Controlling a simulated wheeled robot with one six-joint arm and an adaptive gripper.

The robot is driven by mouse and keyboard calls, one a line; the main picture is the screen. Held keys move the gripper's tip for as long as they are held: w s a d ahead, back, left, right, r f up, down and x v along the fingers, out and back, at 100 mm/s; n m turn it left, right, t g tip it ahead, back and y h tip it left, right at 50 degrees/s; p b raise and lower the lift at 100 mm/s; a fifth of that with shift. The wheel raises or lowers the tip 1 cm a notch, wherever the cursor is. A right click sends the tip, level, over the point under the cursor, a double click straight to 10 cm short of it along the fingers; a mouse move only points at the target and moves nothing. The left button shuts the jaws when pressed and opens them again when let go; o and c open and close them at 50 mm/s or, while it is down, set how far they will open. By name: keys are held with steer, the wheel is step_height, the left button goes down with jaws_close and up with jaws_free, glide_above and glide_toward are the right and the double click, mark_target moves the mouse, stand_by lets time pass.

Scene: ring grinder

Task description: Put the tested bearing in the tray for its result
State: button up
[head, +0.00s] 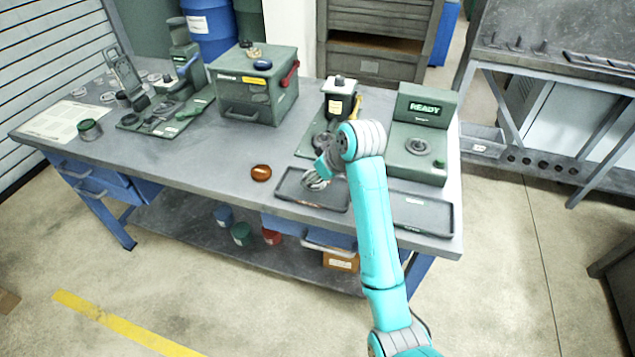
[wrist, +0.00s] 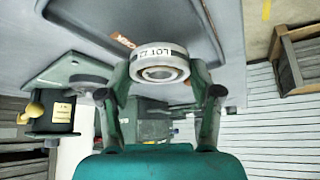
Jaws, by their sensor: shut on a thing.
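My gripper (wrist: 160,82) is shut on a bearing (wrist: 158,66), a pale metal ring with a dark-edged centre and a "LOT" marking on its rim. One finger shows on each side of it. In the head view my gripper (head: 316,180) hangs over or in the left dark tray (head: 334,205), and the arm hides part of that area. The tray's rim also shows in the wrist view (wrist: 204,20), with part of an orange label. A second dark tray (head: 425,215) lies to the right and looks empty. The green tester (head: 425,125) behind it reads "READY".
A green box (head: 255,85) stands at the back of the bench (head: 200,150). An amber round piece (head: 261,173) lies left of the left tray. A black and yellow device (head: 340,100) stands behind that tray, with another green fixture (head: 165,110) farther left.

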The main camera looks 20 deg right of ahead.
steer(key=shift+f, duration=1.15)
steer(key=shift+f, duration=0.1)
steer(key=o, duration=1.2)
